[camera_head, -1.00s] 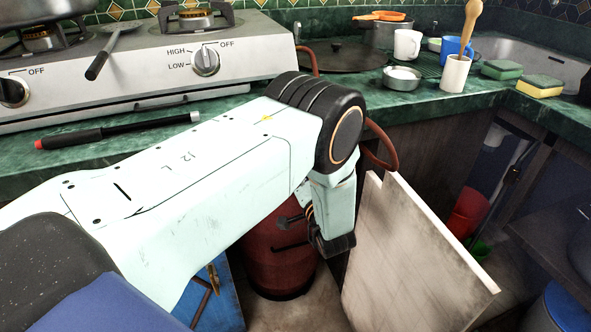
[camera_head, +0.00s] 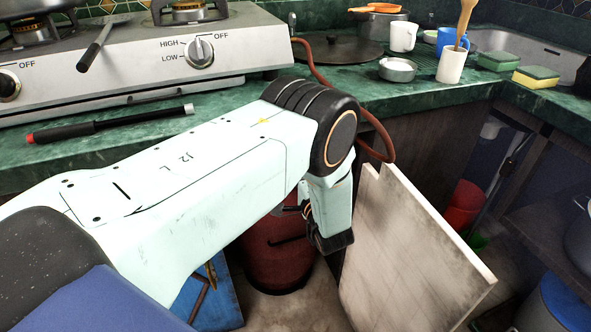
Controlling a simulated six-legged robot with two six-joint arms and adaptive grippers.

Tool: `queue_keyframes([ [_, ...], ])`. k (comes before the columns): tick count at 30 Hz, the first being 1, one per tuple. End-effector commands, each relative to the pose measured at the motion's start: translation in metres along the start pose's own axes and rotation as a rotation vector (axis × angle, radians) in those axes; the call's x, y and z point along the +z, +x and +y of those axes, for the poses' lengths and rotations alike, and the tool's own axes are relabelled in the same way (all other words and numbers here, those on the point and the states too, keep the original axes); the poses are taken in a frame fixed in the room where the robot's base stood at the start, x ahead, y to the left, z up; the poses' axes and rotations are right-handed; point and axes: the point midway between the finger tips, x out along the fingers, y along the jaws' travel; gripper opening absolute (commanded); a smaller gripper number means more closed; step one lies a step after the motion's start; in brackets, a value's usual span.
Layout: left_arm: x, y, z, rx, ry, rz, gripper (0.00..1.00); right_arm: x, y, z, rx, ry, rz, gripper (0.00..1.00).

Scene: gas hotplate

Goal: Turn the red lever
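A red gas cylinder (camera_head: 272,262) stands under the counter, partly hidden by my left arm. I cannot make out a red lever; the top of the cylinder is behind the arm. My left arm comes in from the left and bends down at a black joint beside the cylinder. The dark end of its lower link (camera_head: 336,242) hangs in front of the cabinet opening. Small dark parts show between this link and the cylinder, and I cannot tell whether they are fingers or valve fittings. My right gripper is not in view.
A red-brown hose (camera_head: 372,118) runs from the hotplate (camera_head: 240,50) down over the green counter edge. A pale cabinet door (camera_head: 410,260) stands open right of my arm. A black and red stick lighter (camera_head: 110,124) lies on the counter. Cups and sponges stand at the back right.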

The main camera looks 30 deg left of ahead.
Motion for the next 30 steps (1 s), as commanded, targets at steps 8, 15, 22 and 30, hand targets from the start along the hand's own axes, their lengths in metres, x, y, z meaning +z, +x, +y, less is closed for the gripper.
queue_keyframes([
  [8,0.0009,0.0001,0.0006,0.001,0.003,-0.002,0.00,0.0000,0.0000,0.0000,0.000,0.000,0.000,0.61],
  [15,0.0009,0.0001,0.0005,0.001,0.003,-0.002,0.22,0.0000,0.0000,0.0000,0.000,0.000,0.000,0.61],
  [22,0.0006,0.0000,0.0003,0.000,0.002,-0.001,0.34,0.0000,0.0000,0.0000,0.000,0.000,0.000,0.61],
  [30,-0.0005,-0.0057,0.0004,0.001,0.003,0.002,0.34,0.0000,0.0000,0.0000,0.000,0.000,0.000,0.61],
])
